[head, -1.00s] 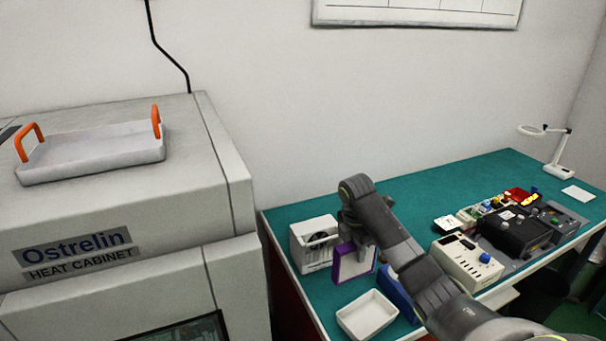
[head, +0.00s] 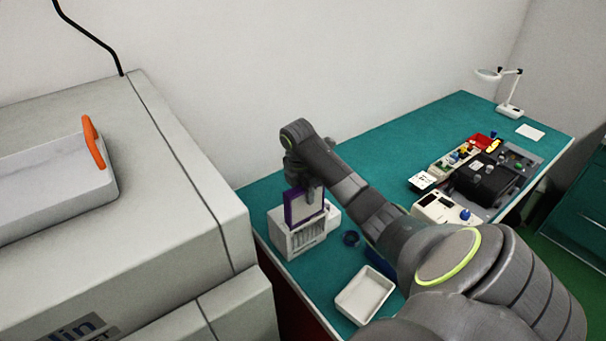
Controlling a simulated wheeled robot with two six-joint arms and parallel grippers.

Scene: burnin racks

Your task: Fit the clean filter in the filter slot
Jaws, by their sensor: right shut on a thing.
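The clean filter (head: 304,208) is a thin pale panel in a purple frame. My right gripper (head: 306,188) is shut on its upper edge and holds it upright. The filter stands over the top of a white box (head: 298,240) with a slatted front, at the near left end of the green bench. The filter's lower edge meets the box's top in the picture; I cannot tell whether it is inside the slot. The slot itself is hidden behind the filter. My left gripper is not in view.
The grey heat cabinet (head: 160,240) stands close at left, with an orange-handled tray (head: 60,190) on top. Instruments (head: 480,180) and a lamp (head: 510,110) occupy the right.

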